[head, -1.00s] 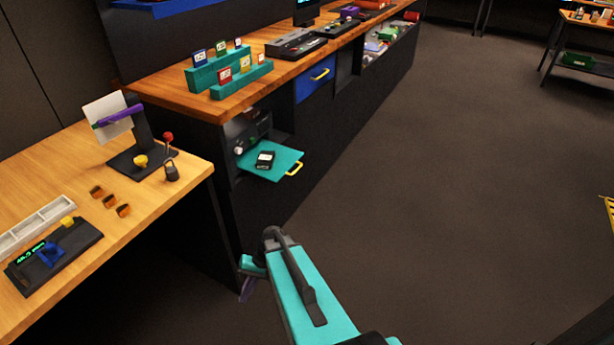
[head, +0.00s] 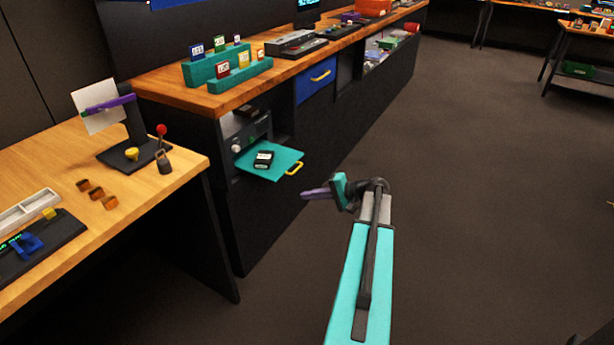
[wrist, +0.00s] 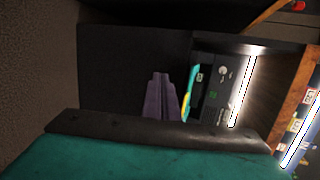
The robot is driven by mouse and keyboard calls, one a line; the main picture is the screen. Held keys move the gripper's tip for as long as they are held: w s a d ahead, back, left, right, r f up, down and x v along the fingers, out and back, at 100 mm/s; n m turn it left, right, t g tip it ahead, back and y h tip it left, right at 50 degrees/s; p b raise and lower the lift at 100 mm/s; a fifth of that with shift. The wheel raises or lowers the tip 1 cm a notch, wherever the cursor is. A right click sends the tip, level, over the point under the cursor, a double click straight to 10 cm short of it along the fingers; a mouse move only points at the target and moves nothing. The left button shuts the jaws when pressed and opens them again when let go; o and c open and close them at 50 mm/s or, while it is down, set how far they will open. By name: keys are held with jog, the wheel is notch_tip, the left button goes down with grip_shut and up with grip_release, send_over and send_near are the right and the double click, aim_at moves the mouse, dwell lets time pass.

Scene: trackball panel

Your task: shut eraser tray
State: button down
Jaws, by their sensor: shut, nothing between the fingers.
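The eraser tray (head: 265,172) is a flat teal tray pulled out from the dark cabinet below the wooden bench, with a yellow handle (head: 293,168) on its front edge. A black eraser with a white label (head: 264,159) lies on it. My gripper (head: 304,193) is shut and empty, with purple fingers, in front of the tray, lower and to the right in the head view, apart from the handle. In the wrist view the purple fingers (wrist: 161,98) are together, and the tray (wrist: 194,84) shows edge-on just right of them.
A black unit with a pale knob (head: 237,149) sits in the bay behind the tray. A blue drawer (head: 316,80) is to its right. The wooden side table (head: 60,245) stands at left. Open floor (head: 480,200) lies to the right.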

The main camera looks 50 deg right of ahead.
aim_at(299, 168)
jog(key=s+d+r+t+h, duration=0.1)
jog(key=s+d+r, duration=0.1)
jog(key=d, duration=0.3)
jog(key=s+d+r+m+t+b, duration=0.1)
jog(key=s+d+r, duration=0.2)
jog(key=d+r, duration=0.1)
jog(key=shift+s+d+r+t+h, duration=0.15)
jog(key=shift+d+r+t+h, duration=0.2)
jog(key=shift+d, duration=0.25)
jog(key=b+x, duration=0.2)
jog(key=x, duration=1.2)
jog(key=shift+b, duration=0.35)
jog(key=shift+f, duration=0.1)
jog(key=shift+d, duration=0.2)
